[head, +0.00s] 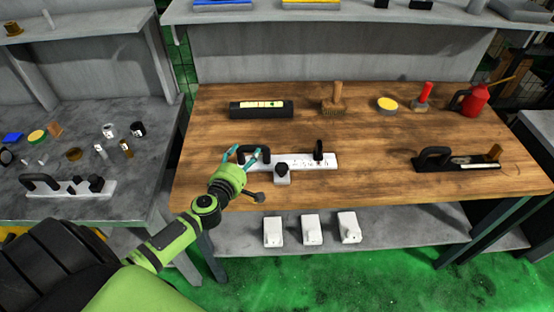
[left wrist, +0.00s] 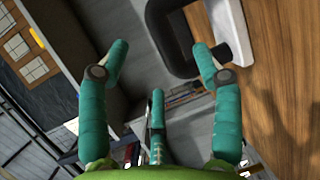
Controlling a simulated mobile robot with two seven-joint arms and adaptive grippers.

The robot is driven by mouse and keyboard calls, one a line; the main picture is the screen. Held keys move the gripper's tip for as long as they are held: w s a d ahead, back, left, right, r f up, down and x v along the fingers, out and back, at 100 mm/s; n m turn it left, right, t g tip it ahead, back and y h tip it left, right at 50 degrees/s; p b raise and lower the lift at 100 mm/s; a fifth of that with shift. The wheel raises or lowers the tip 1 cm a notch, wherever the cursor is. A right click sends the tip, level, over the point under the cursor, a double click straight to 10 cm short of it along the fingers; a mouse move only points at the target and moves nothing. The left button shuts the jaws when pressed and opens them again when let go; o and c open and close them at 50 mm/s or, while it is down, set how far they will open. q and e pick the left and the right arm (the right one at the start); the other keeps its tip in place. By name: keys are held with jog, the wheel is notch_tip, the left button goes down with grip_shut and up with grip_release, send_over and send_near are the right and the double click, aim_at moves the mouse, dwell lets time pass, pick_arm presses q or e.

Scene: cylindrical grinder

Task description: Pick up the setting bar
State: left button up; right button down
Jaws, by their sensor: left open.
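A white bar (head: 306,161) with a black loop handle at its left end, a black knob and a black upright grip lies on the wooden table. I cannot tell from the picture alone whether this is the setting bar, as similar bars lie nearby. My left gripper (head: 243,153), with teal fingers, is open at the loop handle. In the left wrist view the black handle (left wrist: 172,40) shows between and beyond the spread fingertips (left wrist: 162,52), and the white bar (left wrist: 229,30) shows to the right. I cannot tell whether they touch. My right gripper is not in view.
A black bar (head: 470,163) with a handle lies at the table's right. A black box (head: 261,109), brush (head: 334,105), yellow-topped tin (head: 387,105) and red oil can (head: 475,100) stand behind. Another white bar (head: 68,191) lies on the grey left bench (head: 120,165). White boxes (head: 311,230) sit below.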

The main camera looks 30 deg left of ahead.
aim_at(254, 147)
pick_arm(q)
jog(key=x, duration=0.6)
jog(key=shift+w+d+f, duration=0.25)
jog(key=shift+w+d, duration=0.05)
jog(key=shift+s, duration=0.1)
grip_shut()
jog(key=shift+r, duration=0.2)
